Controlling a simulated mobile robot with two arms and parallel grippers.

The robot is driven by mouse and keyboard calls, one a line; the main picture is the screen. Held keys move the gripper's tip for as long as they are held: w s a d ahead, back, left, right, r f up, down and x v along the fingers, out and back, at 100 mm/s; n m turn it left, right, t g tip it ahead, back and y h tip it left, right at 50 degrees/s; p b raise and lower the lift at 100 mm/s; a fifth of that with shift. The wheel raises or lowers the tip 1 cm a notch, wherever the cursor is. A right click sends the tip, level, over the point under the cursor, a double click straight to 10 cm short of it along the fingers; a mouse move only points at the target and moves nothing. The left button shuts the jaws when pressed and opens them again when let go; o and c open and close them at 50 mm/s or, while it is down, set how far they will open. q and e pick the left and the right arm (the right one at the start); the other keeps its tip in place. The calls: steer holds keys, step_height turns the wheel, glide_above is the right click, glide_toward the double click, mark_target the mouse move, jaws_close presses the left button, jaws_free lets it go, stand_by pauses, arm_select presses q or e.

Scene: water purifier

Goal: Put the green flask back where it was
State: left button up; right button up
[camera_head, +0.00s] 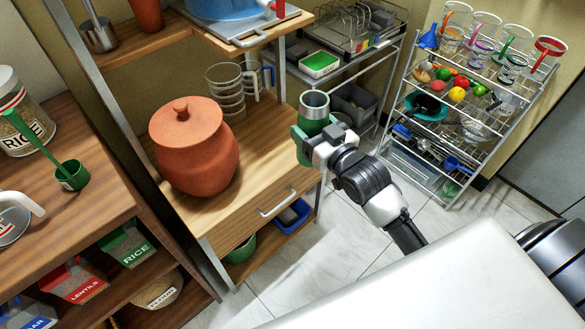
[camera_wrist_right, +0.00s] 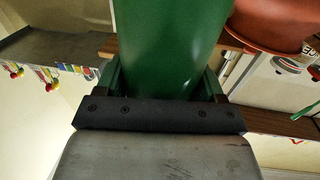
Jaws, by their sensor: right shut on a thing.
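The green flask (camera_head: 313,105), a green cylinder with a silver rim and open top, is roughly upright at the right edge of the wooden drawer unit (camera_head: 262,150). My right gripper (camera_head: 310,136) is shut around its body from the front right. In the right wrist view the flask (camera_wrist_right: 170,40) fills the space between the fingers (camera_wrist_right: 168,82), and its base is hidden. I cannot tell whether the flask touches the wood or hangs just above it. My left gripper is not in view.
A terracotta pot (camera_head: 193,150) stands left of the flask, with clear glass jugs (camera_head: 226,88) behind it. A wire rack (camera_head: 455,110) with cups and fruit stands at the right. A counter (camera_head: 90,205) with a rice jar (camera_head: 22,120) is at the left. Bare wood lies around the pot.

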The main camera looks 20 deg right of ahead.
steer(key=shift+w+d+f, duration=0.2)
steer(key=shift+w+d, duration=0.1)
steer(key=shift+d, duration=0.15)
steer(key=shift+w+f, duration=0.15)
steer(key=shift+w, duration=0.1)
arm_select(q)
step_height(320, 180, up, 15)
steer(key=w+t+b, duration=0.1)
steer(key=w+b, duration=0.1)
steer(key=b, duration=0.2)
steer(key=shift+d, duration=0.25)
arm_select(e)
steer(key=w+a+f, duration=0.7)
steer(key=w+f, duration=0.1)
steer(key=f, duration=0.2)
steer(key=shift+w+f, duration=0.15)
steer(key=shift+f, duration=0.05)
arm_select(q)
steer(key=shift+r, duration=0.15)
arm_select(e)
steer(key=shift+a+f, duration=0.1)
steer(key=shift+f, duration=0.05)
steer(key=o, duration=1.3)
